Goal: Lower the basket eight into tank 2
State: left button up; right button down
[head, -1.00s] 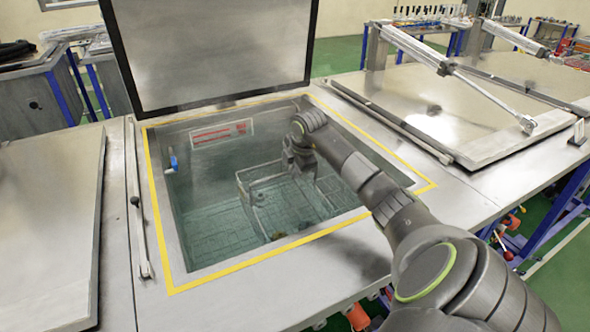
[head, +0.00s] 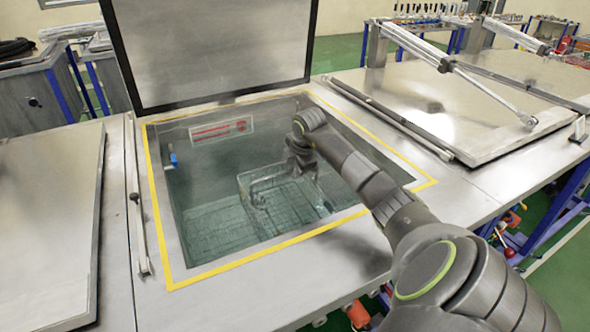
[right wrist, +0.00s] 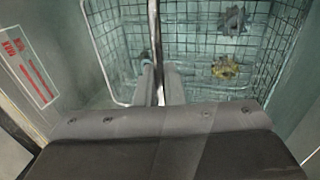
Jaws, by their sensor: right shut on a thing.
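The open tank (head: 157,213), edged with a yellow line, is in the middle of the head view, with teal inside walls and floor. The wire basket (head: 241,184) is inside it, below the rim, toward the right side. My right gripper (head: 302,168) reaches down into the tank. In the right wrist view its fingers (right wrist: 161,83) are shut on the basket's upright metal handle (right wrist: 154,40). A grey part (right wrist: 233,20) and a yellowish part (right wrist: 226,68) lie in the basket. Whether the basket touches the floor cannot be told. My left gripper is not in view.
The tank's lid (head: 210,50) stands raised behind the opening. A closed lid (head: 470,100) with struts is to the right, and another closed lid (head: 45,220) is at the left. A red-marked label (head: 219,129) and a blue fitting (head: 173,159) are on the tank's inside walls.

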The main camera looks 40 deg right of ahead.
jog(key=shift+f+b, duration=0.3)
jog(key=shift+f, duration=0.25)
jog(key=shift+s+a+f+b, duration=0.15)
jog(key=shift+s+f+b, duration=0.15)
jog(key=shift+f, duration=0.25)
dwell(0.6)
jog(key=c, duration=1.5)
grip_release()
jog(key=shift+w+f, duration=0.1)
jog(key=shift+w, duration=0.1)
jog(key=shift+o, duration=0.2)
jog(key=shift+w, duration=0.1)
jog(key=w+p+v, duration=0.1)
jog(key=p+v, duration=0.2)
jog(key=v, duration=1.1)
jog(key=w+d+r+p+v, duration=0.1)
jog(key=p+v, duration=0.3)
jog(key=v, duration=1.1)
jog(key=shift+w+d+r, duration=0.15)
jog(key=shift+w+d, duration=0.15)
jog(key=shift+w, duration=0.45)
